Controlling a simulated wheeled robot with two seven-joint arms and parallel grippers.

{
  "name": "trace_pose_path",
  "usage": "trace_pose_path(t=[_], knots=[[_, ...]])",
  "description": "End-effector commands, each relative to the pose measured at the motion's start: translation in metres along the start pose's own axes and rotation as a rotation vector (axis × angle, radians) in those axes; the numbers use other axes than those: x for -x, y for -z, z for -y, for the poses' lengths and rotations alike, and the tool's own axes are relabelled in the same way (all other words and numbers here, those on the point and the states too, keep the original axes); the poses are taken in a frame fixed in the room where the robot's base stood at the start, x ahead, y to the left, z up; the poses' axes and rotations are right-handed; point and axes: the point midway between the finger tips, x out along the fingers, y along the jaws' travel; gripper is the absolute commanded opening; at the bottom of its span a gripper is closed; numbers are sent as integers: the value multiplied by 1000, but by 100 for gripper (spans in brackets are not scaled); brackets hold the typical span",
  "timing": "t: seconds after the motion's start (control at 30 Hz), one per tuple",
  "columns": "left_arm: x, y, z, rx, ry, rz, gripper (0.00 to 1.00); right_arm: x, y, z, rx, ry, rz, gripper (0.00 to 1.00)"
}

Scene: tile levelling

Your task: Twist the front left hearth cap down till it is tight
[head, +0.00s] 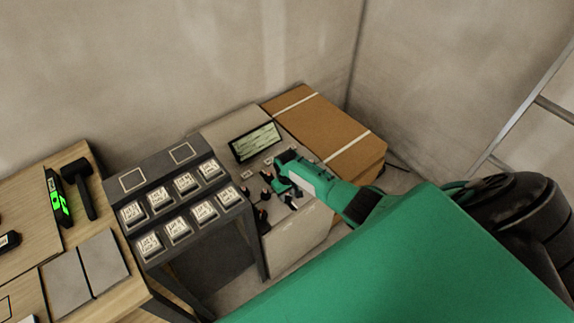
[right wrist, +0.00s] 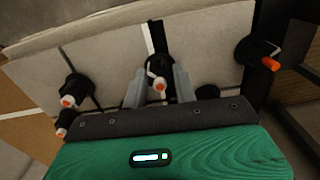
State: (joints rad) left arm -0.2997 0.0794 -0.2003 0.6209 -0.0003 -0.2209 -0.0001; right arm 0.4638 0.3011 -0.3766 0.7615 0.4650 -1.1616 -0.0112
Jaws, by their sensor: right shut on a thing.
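The hearth (head: 298,232) is a pale tiled block with several black caps on its top; one cap (head: 265,177) shows left of my right gripper (head: 284,184). In the right wrist view, my right gripper (right wrist: 159,88) has its two grey fingers shut on a black hearth cap (right wrist: 157,65) with a white stem and orange tip. The cap stands over a dark joint between tiles. Its thread and how tight it sits cannot be seen. My left gripper is not in view.
Other caps stand close by in the right wrist view, at left (right wrist: 75,88) and right (right wrist: 252,54). A dark rack of labelled tiles (head: 170,190) stands left of the hearth. A cardboard box (head: 320,125) lies behind, and a ladder (head: 520,110) stands at right.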

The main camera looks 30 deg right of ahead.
Motion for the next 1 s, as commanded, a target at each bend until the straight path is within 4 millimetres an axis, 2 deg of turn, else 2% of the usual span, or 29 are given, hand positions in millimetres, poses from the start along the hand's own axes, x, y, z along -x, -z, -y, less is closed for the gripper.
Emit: trace_pose_path(t=[0.4, 1.0], knots=[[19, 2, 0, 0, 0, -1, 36, 3, 1, 1, -395, 2, -1, 5], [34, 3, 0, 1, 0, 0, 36, 2, 2, 1, -964, 2, -1, 5]])
